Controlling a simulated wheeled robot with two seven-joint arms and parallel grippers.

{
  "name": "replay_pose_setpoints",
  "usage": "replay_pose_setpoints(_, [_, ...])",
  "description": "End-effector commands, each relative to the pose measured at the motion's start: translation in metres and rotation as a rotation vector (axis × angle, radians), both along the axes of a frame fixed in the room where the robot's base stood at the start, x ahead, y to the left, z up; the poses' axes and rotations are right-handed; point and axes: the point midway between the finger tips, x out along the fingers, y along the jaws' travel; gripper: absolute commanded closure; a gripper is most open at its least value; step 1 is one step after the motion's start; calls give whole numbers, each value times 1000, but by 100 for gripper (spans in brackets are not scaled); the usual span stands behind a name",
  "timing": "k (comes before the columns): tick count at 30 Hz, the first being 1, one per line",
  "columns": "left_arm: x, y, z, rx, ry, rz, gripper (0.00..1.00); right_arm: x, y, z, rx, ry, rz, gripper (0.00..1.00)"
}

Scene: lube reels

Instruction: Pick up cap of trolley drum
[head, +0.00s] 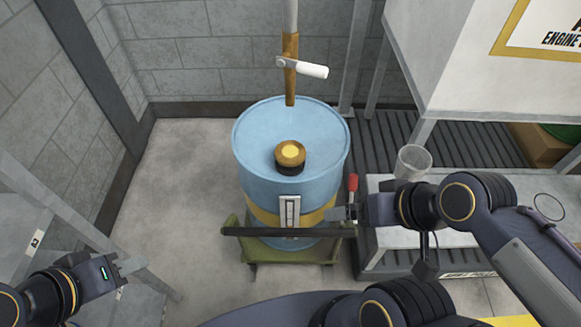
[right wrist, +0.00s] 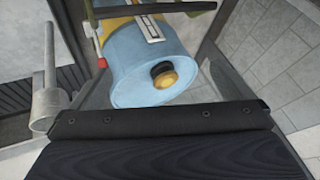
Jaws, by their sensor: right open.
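The cap (head: 290,154) is a round brown-gold knob with a yellow top and dark base. It sits on the lid of the blue trolley drum (head: 262,190), toward the drum's front. In the right wrist view the cap (right wrist: 165,75) shows on the blue drum top (right wrist: 138,92), apart from my gripper. My right gripper (head: 343,213) is open and empty, beside the drum's front right side and below lid height. My left gripper (head: 130,266) is low at the left, well away from the drum, with nothing seen in it; its finger gap is unclear.
A green trolley (head: 270,250) with a dark handle bar (head: 290,231) carries the drum. A pipe with a white-handled valve (head: 303,67) hangs above the lid. A grey bench with a clear cup (head: 412,161) stands right. Open floor (head: 185,175) lies left of the drum.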

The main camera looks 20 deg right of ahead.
Motion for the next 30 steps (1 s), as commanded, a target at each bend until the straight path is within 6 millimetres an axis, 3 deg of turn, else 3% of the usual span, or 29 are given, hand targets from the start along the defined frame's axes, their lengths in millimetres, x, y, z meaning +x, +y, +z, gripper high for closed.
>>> replay_pose_setpoints(1, [0,0,-25,0,0,0,64,0,0,-25,-2,0,2,0])
replay_pose_setpoints(9, [0,0,-78,0,0,0,64,12,-4,-72,-23,34,-1,0])
replay_pose_setpoints(17, [0,0,-76,0,-1,0,64,59,-11,-55,-85,148,-74,0])
replay_pose_setpoints(23, [0,0,-76,0,-1,0,64,116,-3,-46,-162,215,-165,0])
replay_pose_setpoints(30, [0,0,-76,0,0,0,64,213,41,-49,-289,222,-343,0])
